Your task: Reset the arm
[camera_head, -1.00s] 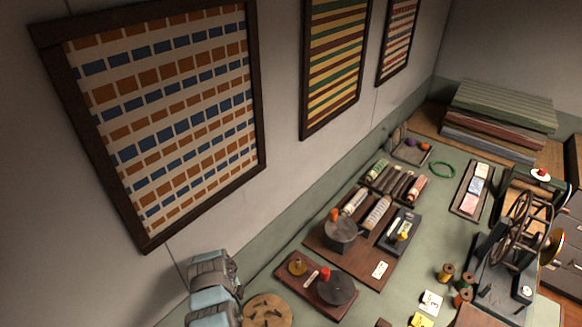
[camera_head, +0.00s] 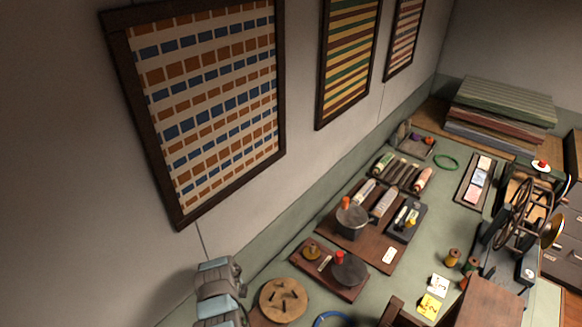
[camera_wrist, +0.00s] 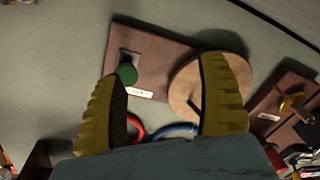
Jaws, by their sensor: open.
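My gripper (camera_wrist: 163,75) shows in the wrist view as two yellow ridged fingers spread wide, with nothing held between them. It points down over the table (camera_wrist: 50,55). A brown board (camera_wrist: 160,45) with a green knob (camera_wrist: 127,73) lies beyond the fingers, and a round wooden disc (camera_wrist: 190,88) is partly behind the right finger. In the head view, grey-blue segments of my arm (camera_head: 217,290) show at the bottom left; the fingers cannot be made out there.
A blue ring (camera_head: 332,319) lies near the wooden disc (camera_head: 284,300). Boards with pots (camera_head: 352,221) and a wheel (camera_head: 521,212) crowd the table (camera_head: 440,205). A brown box (camera_head: 488,303) stands at bottom right. Framed textiles (camera_head: 205,95) hang on the left wall.

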